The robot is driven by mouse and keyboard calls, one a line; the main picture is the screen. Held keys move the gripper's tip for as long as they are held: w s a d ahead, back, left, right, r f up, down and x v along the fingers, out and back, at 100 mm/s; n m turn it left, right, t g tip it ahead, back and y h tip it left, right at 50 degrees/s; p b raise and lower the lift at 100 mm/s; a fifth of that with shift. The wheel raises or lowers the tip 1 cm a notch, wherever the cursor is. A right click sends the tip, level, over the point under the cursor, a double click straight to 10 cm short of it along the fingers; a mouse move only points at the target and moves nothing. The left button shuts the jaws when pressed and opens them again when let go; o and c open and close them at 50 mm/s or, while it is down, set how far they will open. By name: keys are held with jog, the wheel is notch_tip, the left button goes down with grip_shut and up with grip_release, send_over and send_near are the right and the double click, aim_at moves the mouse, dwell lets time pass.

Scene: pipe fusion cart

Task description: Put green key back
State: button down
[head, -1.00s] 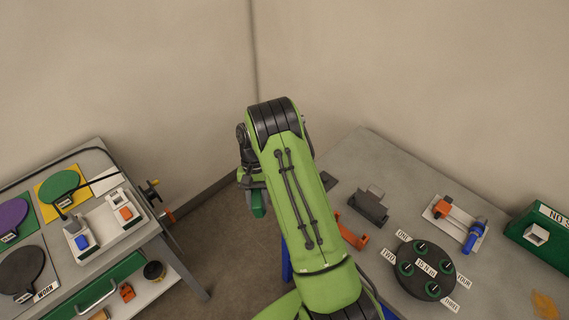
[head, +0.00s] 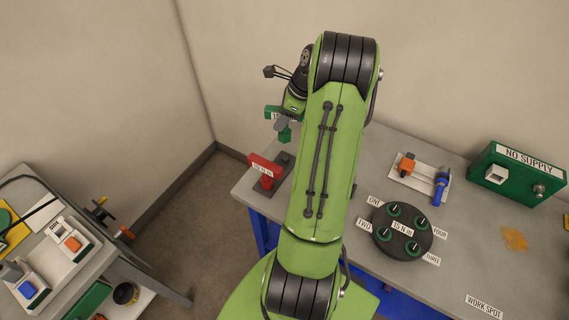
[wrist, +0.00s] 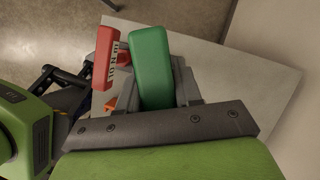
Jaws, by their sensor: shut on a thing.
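My gripper (head: 281,124) is shut on the green key (wrist: 150,62), which sits between grey fingers in the wrist view. In the head view, the key (head: 285,135) shows in part as a small green piece below the fingers, in front of the table's back left edge. A red labelled piece (head: 265,167) on a dark stand is at the table's left corner, just below the gripper in the picture. The red piece (wrist: 105,57) also shows left of the key in the wrist view. I cannot tell the height of the key above the table.
On the grey table are a round dark plate (head: 402,249) with several green-ringed sockets, a white tray (head: 421,180) with orange and blue parts, and a green NO SUPPLY box (head: 515,177). A second bench (head: 112,251) stands at left. The table's front right is mostly clear.

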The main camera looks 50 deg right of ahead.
jog(key=f, duration=0.5)
jog(key=f+b, duration=0.1)
jog(key=f, duration=0.3)
jog(key=shift+d+f, duration=0.2)
jog(key=shift+f, duration=0.2)
jog(key=shift+f, duration=0.1)
jog(key=shift+f, duration=0.1)
jog(key=c, duration=0.8)
grip_release()
jog(key=shift+o, duration=0.2)
